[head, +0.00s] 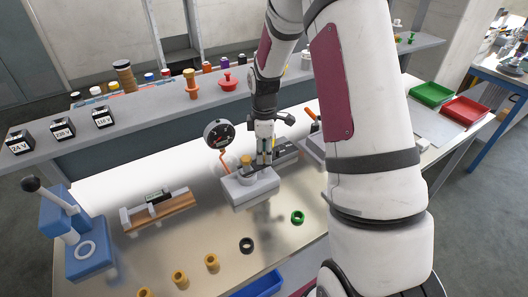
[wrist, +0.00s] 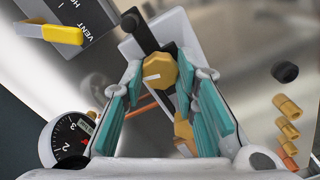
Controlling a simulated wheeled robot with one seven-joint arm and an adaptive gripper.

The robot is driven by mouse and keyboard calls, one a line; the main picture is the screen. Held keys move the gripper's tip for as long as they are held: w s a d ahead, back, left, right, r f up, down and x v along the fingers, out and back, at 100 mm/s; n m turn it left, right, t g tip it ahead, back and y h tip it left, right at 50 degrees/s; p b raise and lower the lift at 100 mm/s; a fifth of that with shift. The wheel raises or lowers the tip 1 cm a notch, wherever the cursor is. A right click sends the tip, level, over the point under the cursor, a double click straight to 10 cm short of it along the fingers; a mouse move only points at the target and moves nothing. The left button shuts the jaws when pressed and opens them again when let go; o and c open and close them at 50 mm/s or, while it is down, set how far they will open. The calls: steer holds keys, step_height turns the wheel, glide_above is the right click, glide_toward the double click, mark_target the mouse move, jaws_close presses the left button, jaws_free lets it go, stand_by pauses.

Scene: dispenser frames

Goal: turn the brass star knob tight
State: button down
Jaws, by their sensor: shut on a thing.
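The brass star knob (wrist: 161,72) shows in the wrist view with a pale line on its face. It sits between the two teal fingertips of my gripper (wrist: 158,80), which is shut on it. In the head view my gripper (head: 264,155) points down over a light grey block (head: 252,188); the knob is hard to make out there behind the fingers. A brass part (wrist: 184,130) shows lower between the fingers in the wrist view. How tight the knob is cannot be seen.
A round dial gauge (head: 218,135) stands close left of my gripper. A dark box with a yellow lever (wrist: 50,33), marked VENT, is nearby. Several brass rings, a black ring (head: 246,245) and a green ring (head: 298,217) lie in front. A blue press (head: 80,235) stands left.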

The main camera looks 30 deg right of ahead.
steer(key=m, duration=0.4)
steer(key=shift+m, duration=0.3)
steer(key=m+b, duration=0.1)
steer(key=m, duration=0.3)
steer(key=shift+m, duration=0.3)
steer(key=m, duration=0.4)
steer(key=shift+m, duration=0.3)
steer(key=shift+m+b, duration=0.45)
steer(key=shift+m, duration=1.55)
steer(key=c, duration=1.3)
jaws_free()
